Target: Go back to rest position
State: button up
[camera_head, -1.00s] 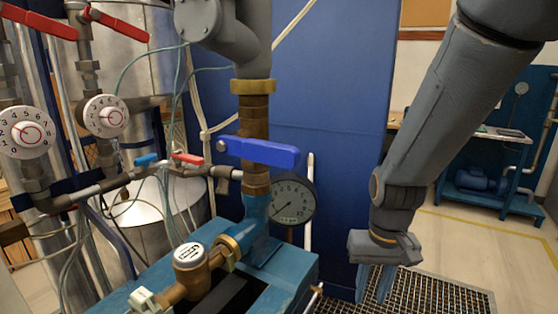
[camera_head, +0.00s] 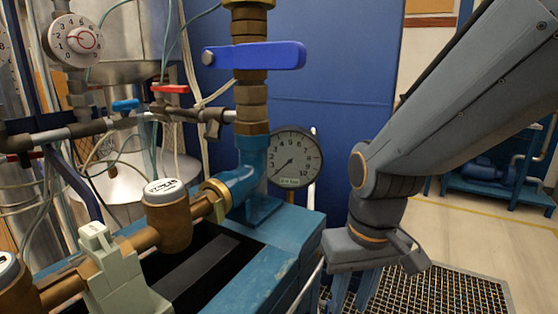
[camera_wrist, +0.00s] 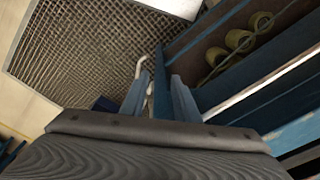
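My gripper (camera_head: 352,292) hangs pointing down at the right of the blue test bench (camera_head: 285,262), in front of the blue wall panel. Its fingertips run off the lower edge of the head view. In the wrist view my gripper (camera_wrist: 158,92) has its two blue fingers apart, with nothing held between them. The floor grating and the bench side show beyond the fingers.
A round pressure gauge (camera_head: 296,158) and a blue-handled valve (camera_head: 255,55) stand left of my arm. Brass meters (camera_head: 168,212) sit on the bench. The floor grating (camera_head: 440,292) is clear; a white pipe (camera_wrist: 141,66) shows between bench and grating.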

jog(key=shift+s+a+f+n+b, duration=0.5)
jog(key=shift+s+a+f+b, duration=0.65)
jog(key=shift+f+b, duration=1.65)
jog(key=d+r+m+p, duration=0.3)
jog(key=d+r+p, duration=0.6)
jog(key=p, duration=0.9)
notch_tip(320, 180, up, 2)
jog(key=shift+r+g+h, duration=0.15)
jog(key=shift+g+h, duration=0.15)
jog(key=shift+g, duration=0.1)
jog(key=shift+d, duration=0.15)
